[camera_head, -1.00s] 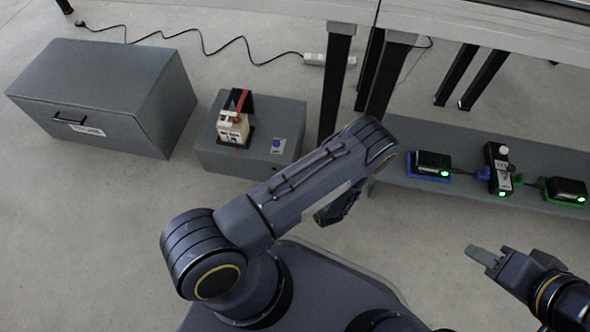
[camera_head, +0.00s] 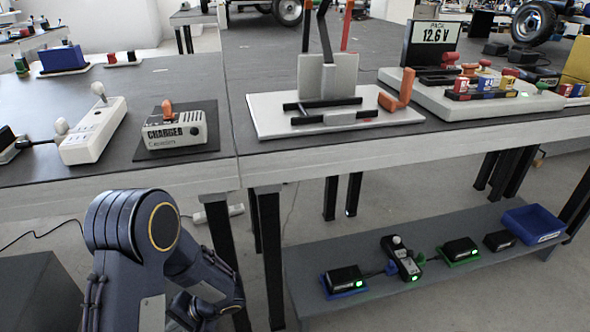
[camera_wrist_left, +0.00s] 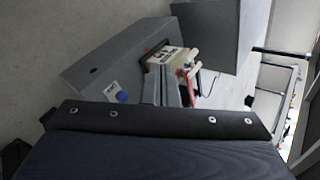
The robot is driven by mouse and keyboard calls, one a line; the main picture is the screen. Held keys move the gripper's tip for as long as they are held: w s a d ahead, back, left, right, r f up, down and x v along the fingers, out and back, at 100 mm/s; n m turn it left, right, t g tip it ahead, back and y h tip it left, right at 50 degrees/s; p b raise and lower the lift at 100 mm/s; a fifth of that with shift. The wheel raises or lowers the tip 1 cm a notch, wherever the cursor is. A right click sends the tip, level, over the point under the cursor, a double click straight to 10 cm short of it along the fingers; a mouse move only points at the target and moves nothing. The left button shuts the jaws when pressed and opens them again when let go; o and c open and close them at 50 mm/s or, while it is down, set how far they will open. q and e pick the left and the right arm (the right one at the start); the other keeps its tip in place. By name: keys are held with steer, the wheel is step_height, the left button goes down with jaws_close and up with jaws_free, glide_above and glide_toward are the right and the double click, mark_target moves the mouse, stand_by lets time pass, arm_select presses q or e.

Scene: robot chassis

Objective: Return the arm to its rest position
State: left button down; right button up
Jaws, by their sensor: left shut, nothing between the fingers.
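My left arm (camera_head: 130,240) is at the lower left of the head view, bent with its elbow joint up in front of the table. Its gripper cannot be made out clearly there. In the left wrist view my left gripper (camera_wrist_left: 172,86) is shut and empty, its grey fingers pointing away from the camera. Past the fingertips is a beige device (camera_wrist_left: 163,55) on a grey box (camera_wrist_left: 105,62) with a blue button. I cannot tell any contact between the fingers and the device. My right gripper is not in view.
A long table edge (camera_head: 340,152) runs close beyond my left arm. On top are a charger (camera_head: 175,131), a white power strip (camera_head: 95,130) and a white stand base (camera_head: 400,118). A low grey shelf (camera_head: 450,272) at right holds small devices and a blue bin (camera_head: 533,222).

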arm_select(q)
steer(key=s+d+r+n+t+h+p, duration=0.1)
steer(key=s+d+r+n+t+h, duration=0.2)
steer(key=s+r+h, duration=0.65)
steer(key=s+d+r+n+t+h+p, duration=0.1)
steer(key=s+d+r+t+h, duration=0.45)
steer(key=r, duration=0.75)
step_height(320, 180, up, 38)
steer(key=s+g+y+p, duration=0.1)
steer(key=g+p, duration=0.1)
steer(key=p, duration=3.5)
steer(key=shift+r+y+p, duration=0.2)
steer(key=shift+y+p, duration=0.1)
steer(key=shift+s+d, duration=0.1)
